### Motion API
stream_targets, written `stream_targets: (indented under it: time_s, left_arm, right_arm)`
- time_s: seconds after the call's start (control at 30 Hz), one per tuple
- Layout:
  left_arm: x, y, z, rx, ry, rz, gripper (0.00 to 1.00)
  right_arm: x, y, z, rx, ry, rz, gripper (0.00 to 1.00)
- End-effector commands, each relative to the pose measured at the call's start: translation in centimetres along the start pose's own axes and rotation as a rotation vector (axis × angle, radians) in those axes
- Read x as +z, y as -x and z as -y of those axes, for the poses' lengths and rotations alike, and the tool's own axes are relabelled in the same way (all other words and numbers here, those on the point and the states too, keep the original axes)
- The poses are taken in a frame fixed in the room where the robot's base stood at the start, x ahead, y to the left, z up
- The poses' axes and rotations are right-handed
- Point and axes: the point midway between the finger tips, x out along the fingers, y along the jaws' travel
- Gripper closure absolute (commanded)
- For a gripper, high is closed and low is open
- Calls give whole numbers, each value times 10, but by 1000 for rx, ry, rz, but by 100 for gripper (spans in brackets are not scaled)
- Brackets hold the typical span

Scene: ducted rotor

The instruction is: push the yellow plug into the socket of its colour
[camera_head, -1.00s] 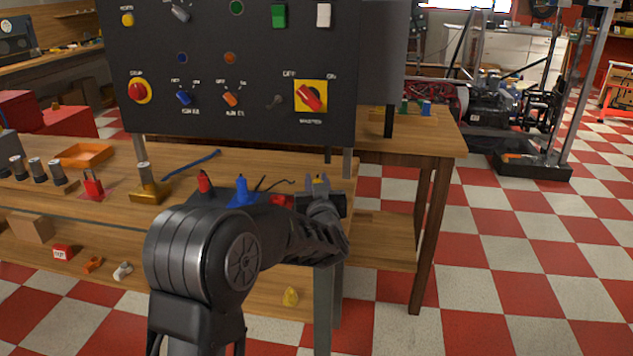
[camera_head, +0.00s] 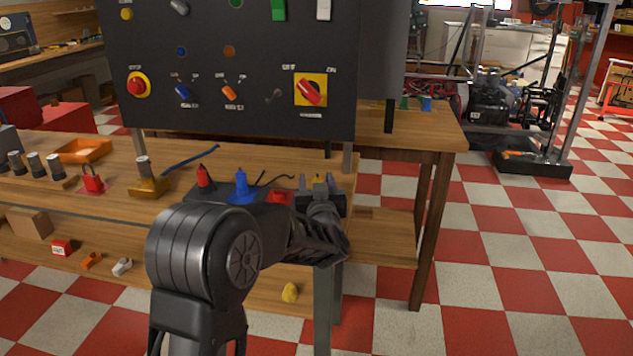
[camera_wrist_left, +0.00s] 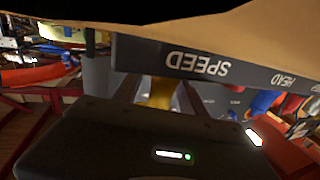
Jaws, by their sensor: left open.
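A small yellow piece, apparently the yellow plug (camera_head: 318,180), shows between the fingers of my left gripper (camera_head: 317,186) at the right end of the workbench. In the left wrist view the yellow plug (camera_wrist_left: 155,92) stands between the two spread fingers (camera_wrist_left: 155,98), beside a grey strip marked SPEED and HEAD. My left gripper is open around it; I cannot tell whether a finger touches it. A red plug-like piece (camera_head: 204,177) and a blue one (camera_head: 241,187) stand on a dark block to the left. I cannot make out a yellow socket. My right gripper is not in view.
A black control panel (camera_head: 250,115) with knobs and a red-yellow switch stands behind the block. An orange tray (camera_head: 86,150), a brass-based post (camera_head: 147,184) and several dark cylinders lie to the left.

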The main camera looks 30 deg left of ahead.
Motion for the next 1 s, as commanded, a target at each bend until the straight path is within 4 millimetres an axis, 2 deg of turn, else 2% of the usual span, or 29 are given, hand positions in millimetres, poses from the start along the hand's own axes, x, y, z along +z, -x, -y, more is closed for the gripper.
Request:
stream_targets:
  time_s: [0.33,0.73,0.83,1.0]
  left_arm:
    - [-1,6,0,1,1,0,51]
    - [0,66,0,2,1,1,51]
    - [0,75,0,1,2,0,51]
    - [0,79,0,0,0,0,51]
  right_arm:
    - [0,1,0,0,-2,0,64]
    - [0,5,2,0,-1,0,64]
    - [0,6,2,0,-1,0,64]
    - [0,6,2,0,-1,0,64]
